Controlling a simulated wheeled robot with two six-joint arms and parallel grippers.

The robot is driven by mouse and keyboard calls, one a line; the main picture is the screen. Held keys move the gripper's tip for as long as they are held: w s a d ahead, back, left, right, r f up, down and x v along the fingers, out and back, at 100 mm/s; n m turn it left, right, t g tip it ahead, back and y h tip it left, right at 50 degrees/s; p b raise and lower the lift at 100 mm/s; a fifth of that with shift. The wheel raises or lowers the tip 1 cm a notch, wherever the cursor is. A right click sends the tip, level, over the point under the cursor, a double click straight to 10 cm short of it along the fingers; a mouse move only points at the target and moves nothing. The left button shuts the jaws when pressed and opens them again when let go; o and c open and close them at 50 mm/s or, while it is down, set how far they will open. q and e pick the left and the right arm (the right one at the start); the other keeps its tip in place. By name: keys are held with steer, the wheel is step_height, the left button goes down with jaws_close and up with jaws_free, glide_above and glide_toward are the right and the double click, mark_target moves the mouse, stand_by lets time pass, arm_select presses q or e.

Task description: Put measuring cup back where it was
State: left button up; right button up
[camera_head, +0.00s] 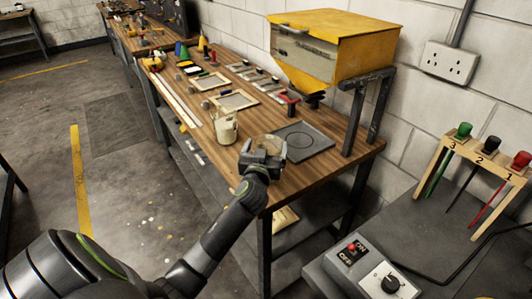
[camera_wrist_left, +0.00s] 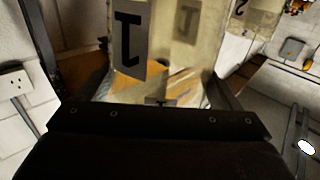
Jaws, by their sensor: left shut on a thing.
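My left gripper (camera_head: 262,160) is over the near part of the workbench, just left of and partly in front of a grey mat. It is shut on a clear measuring cup (camera_head: 272,146), which is hard to make out in the head view. In the left wrist view the cup (camera_wrist_left: 185,45) fills the space above the jaws and has a dark "1" on a grey label. A second pale cup (camera_head: 224,126) stands on the bench to the left of the gripper. My right gripper is not in view.
The grey mat (camera_head: 312,148) with a ring mark lies on the workbench (camera_head: 340,165). A yellow box (camera_head: 340,40) on a dark frame stands behind it. Trays and small tools lie further back. A rack with numbered coloured handles (camera_head: 487,165) and a control box (camera_head: 365,262) are at right.

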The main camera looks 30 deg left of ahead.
arm_select(q)
steer(key=shift+f, duration=0.8)
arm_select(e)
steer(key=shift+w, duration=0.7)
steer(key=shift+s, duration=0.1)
arm_select(q)
steer(key=shift+f, duration=0.15)
steer(key=o, duration=1.4)
steer(key=shift+o, duration=0.2)
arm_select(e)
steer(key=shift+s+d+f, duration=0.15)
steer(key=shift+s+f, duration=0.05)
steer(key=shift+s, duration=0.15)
arm_select(q)
steer(key=shift+s, duration=0.1)
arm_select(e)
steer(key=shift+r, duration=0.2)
